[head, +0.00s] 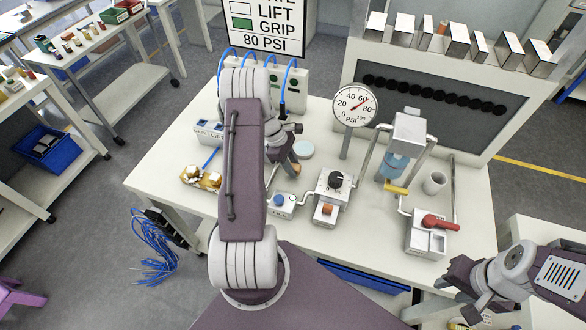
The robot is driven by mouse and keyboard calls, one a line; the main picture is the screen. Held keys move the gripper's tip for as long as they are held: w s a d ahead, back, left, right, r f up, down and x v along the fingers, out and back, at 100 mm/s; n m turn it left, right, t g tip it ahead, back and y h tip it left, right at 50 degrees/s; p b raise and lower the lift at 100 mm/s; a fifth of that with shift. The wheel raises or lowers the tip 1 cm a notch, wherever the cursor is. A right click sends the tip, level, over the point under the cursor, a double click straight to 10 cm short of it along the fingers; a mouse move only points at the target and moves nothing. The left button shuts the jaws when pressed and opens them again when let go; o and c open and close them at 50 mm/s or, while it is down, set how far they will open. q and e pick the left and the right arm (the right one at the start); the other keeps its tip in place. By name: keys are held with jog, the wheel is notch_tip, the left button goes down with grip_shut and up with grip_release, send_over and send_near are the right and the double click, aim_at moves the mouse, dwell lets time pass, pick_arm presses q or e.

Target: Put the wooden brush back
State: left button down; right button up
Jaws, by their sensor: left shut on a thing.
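My left arm reaches across the middle of the table, and its gripper (290,142) is low over the back half. The left gripper is shut on a small brownish thing (294,160), mostly hidden behind the arm and fingers. It may be the wooden brush, but I cannot make out its shape. A pale round bowl or lid (303,149) lies just right of this gripper. My right gripper (458,300) is at the lower right, off the table's front right corner. Its fingers look apart with nothing between them.
A yellow-brown tray (213,181) with pale pieces lies on the left of the table. A regulator box with a black knob (335,180), a pressure gauge (354,105), a blue filter bowl (395,165), a white cup (434,182) and a red-handled valve (440,222) stand to the right.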

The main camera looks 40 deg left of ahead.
pick_arm(q)
jog(key=shift+f, duration=0.7)
jog(key=shift+f, duration=0.1)
jog(key=c, duration=1.1)
grip_release()
